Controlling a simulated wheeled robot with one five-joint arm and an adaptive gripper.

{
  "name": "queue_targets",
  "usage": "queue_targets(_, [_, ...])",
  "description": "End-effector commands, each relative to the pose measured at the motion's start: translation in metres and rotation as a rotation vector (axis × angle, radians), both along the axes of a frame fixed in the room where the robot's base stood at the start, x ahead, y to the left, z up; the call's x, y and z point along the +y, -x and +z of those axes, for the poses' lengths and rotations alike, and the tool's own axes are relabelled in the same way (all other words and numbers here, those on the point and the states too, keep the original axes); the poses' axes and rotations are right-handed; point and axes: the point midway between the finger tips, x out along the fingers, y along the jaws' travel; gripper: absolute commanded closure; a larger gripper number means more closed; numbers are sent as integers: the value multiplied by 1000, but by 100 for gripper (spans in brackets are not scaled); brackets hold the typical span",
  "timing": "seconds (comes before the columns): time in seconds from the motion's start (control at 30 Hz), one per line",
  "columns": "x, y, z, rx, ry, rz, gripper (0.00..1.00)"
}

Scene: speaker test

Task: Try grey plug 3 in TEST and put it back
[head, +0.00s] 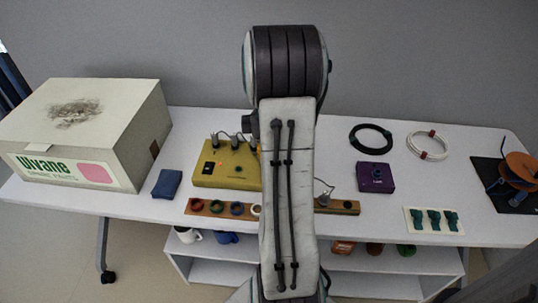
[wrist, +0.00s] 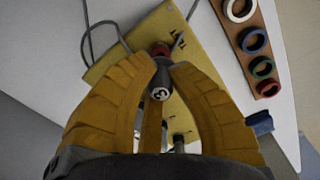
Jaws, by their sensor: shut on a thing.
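A grey plug marked 3 (wrist: 160,93) is between the yellow fingers of my gripper (wrist: 161,72) in the wrist view, its numbered end facing the camera. The gripper is shut on it, over the yellow box (wrist: 107,62). A dark socket with a red rim (wrist: 159,48) shows just beyond the plug; I cannot tell whether the plug is seated in it. In the head view the yellow box (head: 225,172) stands on the table with several grey plugs (head: 234,142) along its back. My arm hides the gripper and the box's right end there.
A wooden strip (head: 203,208) with coloured rings lies in front of the yellow box. A blue block (head: 167,184) and a large carton (head: 130,140) are to the left. A purple box (head: 375,178), cable coils (head: 370,138) and a white card (head: 434,221) are to the right.

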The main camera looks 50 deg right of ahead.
Motion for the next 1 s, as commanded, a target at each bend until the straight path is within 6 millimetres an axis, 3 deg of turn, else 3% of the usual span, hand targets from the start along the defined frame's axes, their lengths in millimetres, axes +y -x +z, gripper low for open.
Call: queue_targets(1.0, [0,0,-15,1,-1,0,100])
